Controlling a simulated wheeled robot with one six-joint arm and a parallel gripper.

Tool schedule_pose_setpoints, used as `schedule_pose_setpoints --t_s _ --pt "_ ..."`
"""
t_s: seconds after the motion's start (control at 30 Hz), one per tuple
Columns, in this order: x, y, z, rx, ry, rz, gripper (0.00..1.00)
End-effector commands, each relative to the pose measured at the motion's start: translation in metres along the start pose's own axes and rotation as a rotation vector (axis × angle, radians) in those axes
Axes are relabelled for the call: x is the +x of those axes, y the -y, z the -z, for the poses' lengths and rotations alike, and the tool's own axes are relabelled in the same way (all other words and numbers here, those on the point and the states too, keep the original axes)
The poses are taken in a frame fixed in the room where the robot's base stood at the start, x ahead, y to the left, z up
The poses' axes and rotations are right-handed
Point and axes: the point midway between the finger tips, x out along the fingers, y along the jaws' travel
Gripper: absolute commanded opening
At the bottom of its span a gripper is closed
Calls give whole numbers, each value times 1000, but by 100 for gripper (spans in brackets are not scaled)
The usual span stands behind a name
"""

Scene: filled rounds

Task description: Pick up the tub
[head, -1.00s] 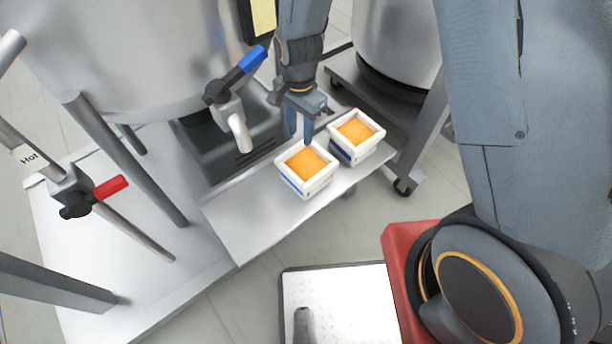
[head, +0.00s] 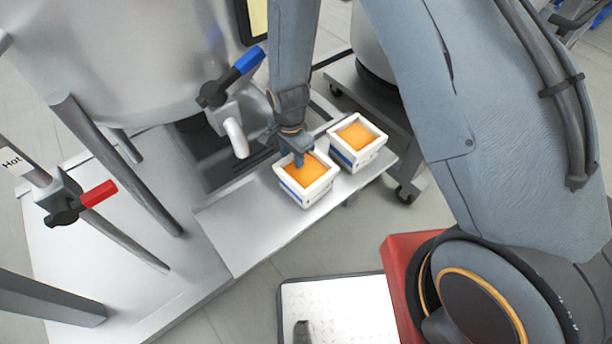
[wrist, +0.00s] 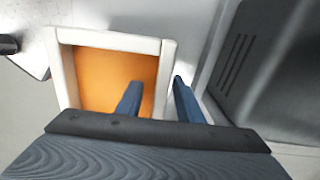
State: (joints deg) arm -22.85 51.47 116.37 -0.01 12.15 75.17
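Two white square tubs with orange filling stand side by side on a metal shelf (head: 245,228) in the head view. My gripper (head: 295,158) is at the far-left rim of the nearer tub (head: 318,192). The other tub (head: 368,154) stands just right of it, further back. In the wrist view, my gripper (wrist: 156,84) straddles one wall of the nearer tub (wrist: 108,40). One finger is over the orange filling and the other is outside the wall. The fingers are apart, with gaps showing beside the wall. How deep the inner finger reaches is unclear.
A large steel vessel (head: 125,70) with a blue-handled tap (head: 236,76) stands left of my gripper. A red-handled valve (head: 84,200) is further left. A dark drip tray (head: 205,155) lies beside the shelf. A wheeled stand (head: 395,165) is behind the tubs.

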Motion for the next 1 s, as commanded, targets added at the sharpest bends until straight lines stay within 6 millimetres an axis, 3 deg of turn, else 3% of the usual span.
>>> schedule_pose_setpoints --t_s 0.23,0.43,1.0 --pt "1 0 0 0 0 0 32" --pt "1 0 0 0 0 0 0" --pt "1 0 0 0 0 -1 0"
